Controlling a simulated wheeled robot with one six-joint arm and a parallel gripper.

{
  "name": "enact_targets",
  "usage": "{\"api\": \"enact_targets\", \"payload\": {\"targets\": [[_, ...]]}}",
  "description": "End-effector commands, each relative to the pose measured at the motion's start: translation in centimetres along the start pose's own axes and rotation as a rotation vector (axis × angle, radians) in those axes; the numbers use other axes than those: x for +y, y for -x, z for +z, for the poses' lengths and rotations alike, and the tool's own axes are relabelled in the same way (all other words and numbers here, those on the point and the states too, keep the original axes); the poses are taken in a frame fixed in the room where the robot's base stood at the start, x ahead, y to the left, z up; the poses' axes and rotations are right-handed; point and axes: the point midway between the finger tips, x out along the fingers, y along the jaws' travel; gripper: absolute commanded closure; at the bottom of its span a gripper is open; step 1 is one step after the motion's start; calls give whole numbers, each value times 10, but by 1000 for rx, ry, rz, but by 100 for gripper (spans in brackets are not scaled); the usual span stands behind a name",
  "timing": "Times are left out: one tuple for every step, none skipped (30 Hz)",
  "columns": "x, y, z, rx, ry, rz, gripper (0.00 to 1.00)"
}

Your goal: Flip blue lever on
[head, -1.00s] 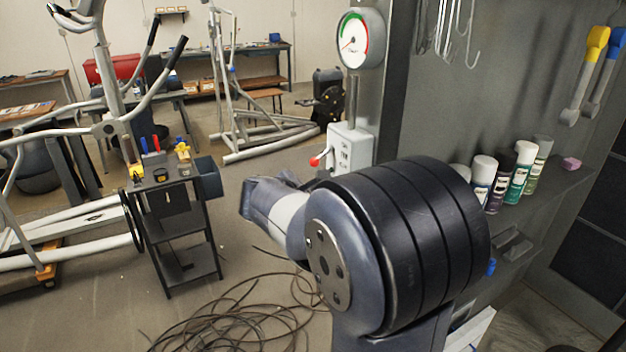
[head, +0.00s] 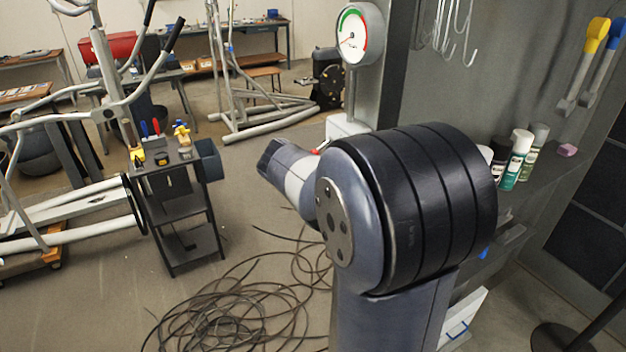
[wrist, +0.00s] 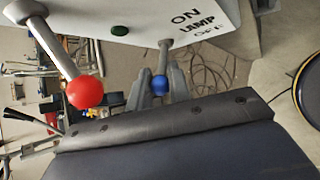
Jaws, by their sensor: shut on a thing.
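In the wrist view, the blue lever has a round blue knob (wrist: 159,85) on a grey rod that comes out of the white control box (wrist: 215,15). The box face reads ON, LAMP and OFF beside this lever. My gripper (wrist: 161,88) has its two grey fingers on either side of the blue knob, shut on it. In the head view, the white box (head: 345,127) is partly covered by my arm, and my gripper and the blue lever are hidden. I cannot tell clearly whether the lever is on or off.
A red-knobbed lever (wrist: 86,93) stands left of the blue one, with a green button (wrist: 119,29) between them. A gauge (head: 359,34) is above the box. Spray cans (head: 518,158) stand on a shelf at right. Cables (head: 240,310) and a tool cart (head: 178,205) occupy the floor.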

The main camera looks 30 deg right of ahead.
Motion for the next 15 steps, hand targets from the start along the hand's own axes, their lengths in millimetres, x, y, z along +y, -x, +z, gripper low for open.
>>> {"api": "enact_targets", "payload": {"targets": [[3, 2, 3, -5, 0, 7, 100], [3, 2, 3, -5, 0, 7, 100], [3, 2, 3, -5, 0, 7, 80], [3, 2, 3, -5, 0, 7, 77], [3, 2, 3, -4, 0, 7, 75], [2, 2, 2, -4, 0, 6, 73], [2, 1, 2, -4, 0, 6, 73], [2, 1, 2, -4, 0, 5, 73], [2, 1, 2, -3, 0, 4, 73], [2, 1, 2, -3, 0, 4, 73], [2, 1, 2, -3, 0, 4, 73], [1, 1, 1, -3, 0, 4, 73], [1, 2, 1, -3, 0, 4, 73], [1, 3, 1, -3, 0, 4, 73], [2, 5, 1, -3, 0, 5, 73]]}}
